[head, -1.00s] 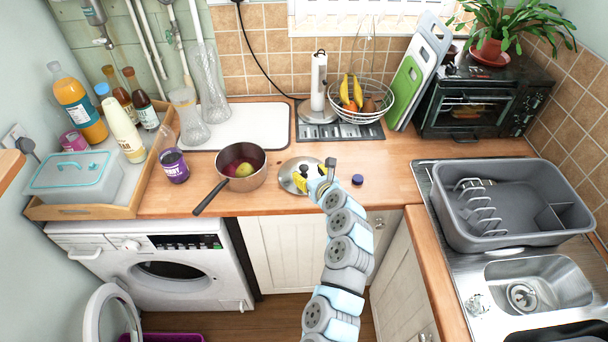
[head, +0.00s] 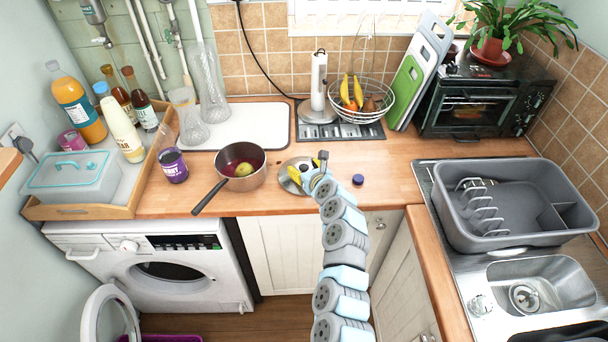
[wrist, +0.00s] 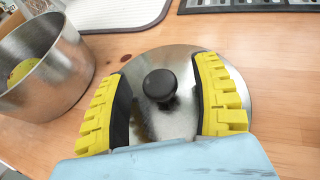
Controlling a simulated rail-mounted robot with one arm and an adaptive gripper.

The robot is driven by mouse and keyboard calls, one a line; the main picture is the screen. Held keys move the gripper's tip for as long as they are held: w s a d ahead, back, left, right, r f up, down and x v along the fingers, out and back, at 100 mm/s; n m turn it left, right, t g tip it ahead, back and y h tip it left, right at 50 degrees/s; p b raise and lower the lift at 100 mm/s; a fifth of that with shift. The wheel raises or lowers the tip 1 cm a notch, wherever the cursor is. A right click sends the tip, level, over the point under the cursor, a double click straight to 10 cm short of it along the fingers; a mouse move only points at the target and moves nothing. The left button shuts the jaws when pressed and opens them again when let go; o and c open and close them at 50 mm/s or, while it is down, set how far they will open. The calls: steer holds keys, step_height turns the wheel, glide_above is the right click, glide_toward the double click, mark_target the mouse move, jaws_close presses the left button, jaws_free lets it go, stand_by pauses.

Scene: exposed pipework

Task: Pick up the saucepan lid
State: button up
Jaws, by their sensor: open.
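The saucepan lid (head: 287,182) lies flat on the wooden worktop, just right of the saucepan (head: 243,181). It is a round steel lid, and its black knob (wrist: 160,86) shows clearly in the wrist view. My gripper (wrist: 160,92) has yellow and black fingers, one on each side of the knob, spread apart and above the lid. The knob is between the fingers with gaps on both sides. In the head view my gripper and wrist (head: 309,175) hide the right part of the lid.
The saucepan's wall stands close on the left in the wrist view, with its handle towards the front edge. A small dark blue cap (head: 358,179) lies to the right. A jar (head: 173,165) stands left of the pan.

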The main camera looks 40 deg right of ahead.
mark_target(304, 166)
jaws_close()
stand_by(0.3)
step_height(304, 166, up, 4)
steer(key=shift+f+p, duration=0.2)
steer(key=shift+p, duration=0.3)
steer(key=s+a+r+p, duration=0.2)
steer(key=s+a+r, duration=0.5)
steer(key=s, duration=0.5)
steer(key=shift+r, duration=1.3)
